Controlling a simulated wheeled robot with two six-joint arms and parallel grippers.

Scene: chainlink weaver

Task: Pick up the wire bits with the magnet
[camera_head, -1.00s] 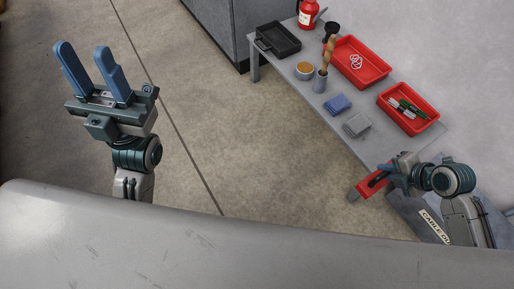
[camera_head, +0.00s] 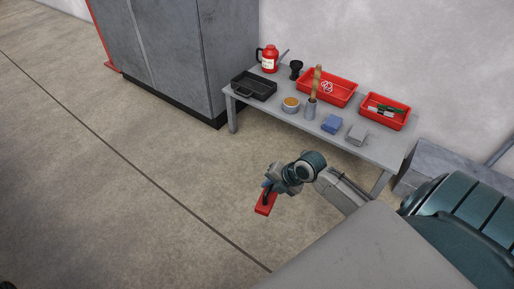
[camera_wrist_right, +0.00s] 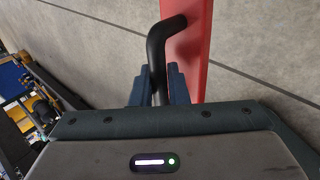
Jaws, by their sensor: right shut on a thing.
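My right gripper (camera_head: 268,186) is shut on the black handle (camera_wrist_right: 155,60) of a red bar, which looks like the magnet (camera_head: 265,204). In the right wrist view the two blue fingers (camera_wrist_right: 158,85) stand on either side of the handle, and the red bar (camera_wrist_right: 190,45) extends beyond them. The magnet hangs over bare floor, in front of the table and apart from it. I cannot make out any wire bits in either view. My left gripper is not in view.
A grey table (camera_head: 378,150) holds a black tray (camera_head: 254,87), a red can (camera_head: 268,60), a small bowl (camera_head: 290,104), two red trays (camera_head: 345,98) (camera_head: 402,125), and blue (camera_head: 331,124) and grey (camera_head: 357,134) cloths. A grey cabinet (camera_head: 165,55) stands behind. The floor (camera_head: 120,170) at left is open.

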